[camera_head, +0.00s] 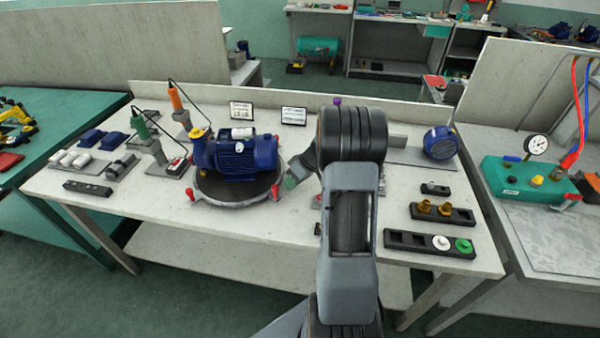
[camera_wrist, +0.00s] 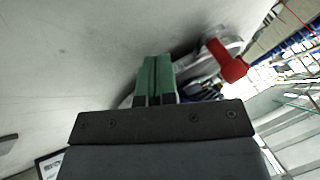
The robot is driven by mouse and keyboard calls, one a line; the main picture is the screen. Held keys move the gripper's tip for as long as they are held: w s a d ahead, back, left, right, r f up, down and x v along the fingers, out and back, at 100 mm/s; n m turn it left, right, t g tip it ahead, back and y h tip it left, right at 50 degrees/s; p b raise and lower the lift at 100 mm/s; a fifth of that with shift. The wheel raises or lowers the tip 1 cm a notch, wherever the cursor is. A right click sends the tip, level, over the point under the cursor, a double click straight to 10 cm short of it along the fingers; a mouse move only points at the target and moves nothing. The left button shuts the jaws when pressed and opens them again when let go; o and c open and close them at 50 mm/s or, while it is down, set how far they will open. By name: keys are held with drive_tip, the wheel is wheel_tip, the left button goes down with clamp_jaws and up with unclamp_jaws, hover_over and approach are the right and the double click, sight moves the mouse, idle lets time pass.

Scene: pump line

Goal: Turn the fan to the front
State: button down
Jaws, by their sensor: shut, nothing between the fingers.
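A blue motor (camera_head: 248,158) with a yellow pump end (camera_head: 199,146) at its left lies on a round dark turntable (camera_head: 215,193) with red knobs on its rim. I cannot make out the fan itself; the motor's right end faces my arm. My gripper (camera_head: 290,183) is low, just right of the turntable. In the wrist view, its green fingers (camera_wrist: 157,78) are together and empty. A red knob (camera_wrist: 228,62) on a pale metal part is to their right, apart from them in the picture. My arm hides part of the table.
A blue round unit (camera_head: 440,143) stands on a grey plate at the right. Dark trays with brass and other parts (camera_head: 430,243) lie at the front right. Corded tools on stands (camera_head: 181,112) are left of the motor.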

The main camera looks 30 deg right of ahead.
sight(284, 196)
drive_tip(key=shift+s+a+r, duration=0.1)
drive_tip(key=shift+s+a, duration=0.15)
drive_tip(key=shift+a, duration=0.55)
drive_tip(key=shift+s+a+r, duration=0.1)
drive_tip(key=shift+s+a, duration=0.15)
drive_tip(key=shift+a, duration=0.5)
drive_tip(key=shift+f, duration=0.1)
